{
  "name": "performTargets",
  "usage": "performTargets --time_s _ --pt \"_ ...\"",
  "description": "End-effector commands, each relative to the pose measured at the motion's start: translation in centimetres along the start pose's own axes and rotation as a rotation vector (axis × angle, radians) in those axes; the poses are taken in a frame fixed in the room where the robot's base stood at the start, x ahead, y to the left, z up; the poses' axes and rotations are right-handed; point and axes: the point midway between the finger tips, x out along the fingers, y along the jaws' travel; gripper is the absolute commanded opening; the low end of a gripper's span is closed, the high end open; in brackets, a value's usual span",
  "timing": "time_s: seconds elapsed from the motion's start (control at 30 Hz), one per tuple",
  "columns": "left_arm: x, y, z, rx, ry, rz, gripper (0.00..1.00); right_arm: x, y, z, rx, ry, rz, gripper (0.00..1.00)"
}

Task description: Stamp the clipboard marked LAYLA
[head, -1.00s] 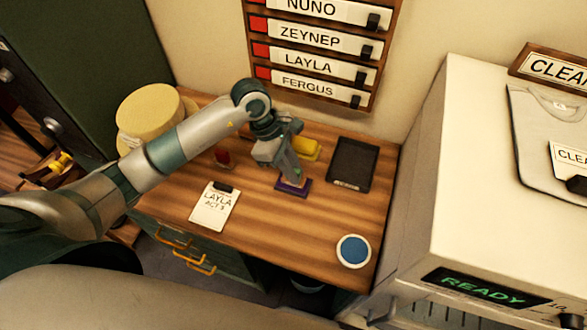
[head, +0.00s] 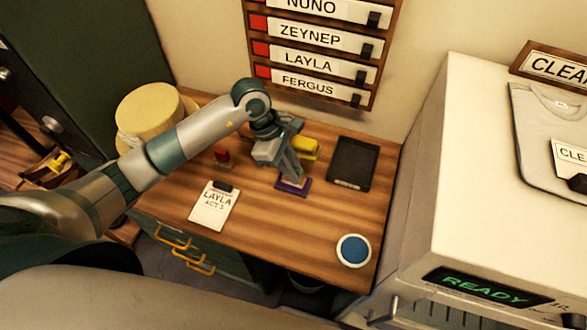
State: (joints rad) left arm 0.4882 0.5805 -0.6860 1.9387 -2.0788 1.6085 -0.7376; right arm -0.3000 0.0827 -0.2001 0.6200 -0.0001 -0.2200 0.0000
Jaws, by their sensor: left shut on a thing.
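The clipboard marked LAYLA (head: 213,209) lies flat on the wooden table, with a white sheet and a dark clip at its top. My left gripper (head: 293,175) is to the right of it, pointing down at a purple ink pad (head: 280,186). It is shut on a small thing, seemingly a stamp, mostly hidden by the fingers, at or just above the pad. I cannot tell whether it touches the pad. My right gripper is not in view.
A yellow object (head: 308,149) and a black tray (head: 353,164) lie behind. A small red object (head: 222,155) and a straw hat (head: 150,115) are to the left. A blue round pad (head: 353,251) is at front right. The table between clipboard and blue pad is clear.

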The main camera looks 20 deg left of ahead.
Motion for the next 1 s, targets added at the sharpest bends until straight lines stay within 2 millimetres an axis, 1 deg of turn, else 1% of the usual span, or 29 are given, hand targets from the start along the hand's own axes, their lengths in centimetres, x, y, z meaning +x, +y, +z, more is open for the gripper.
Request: performTargets --time_s 0.6,1.0 --pt "0.18 -0.07 -0.10 -0.001 0.001 -0.002 0.00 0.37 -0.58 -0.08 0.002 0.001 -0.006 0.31" --pt "0.26 -0.11 -0.14 -0.001 0.002 -0.003 0.00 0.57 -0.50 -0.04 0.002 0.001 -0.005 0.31"
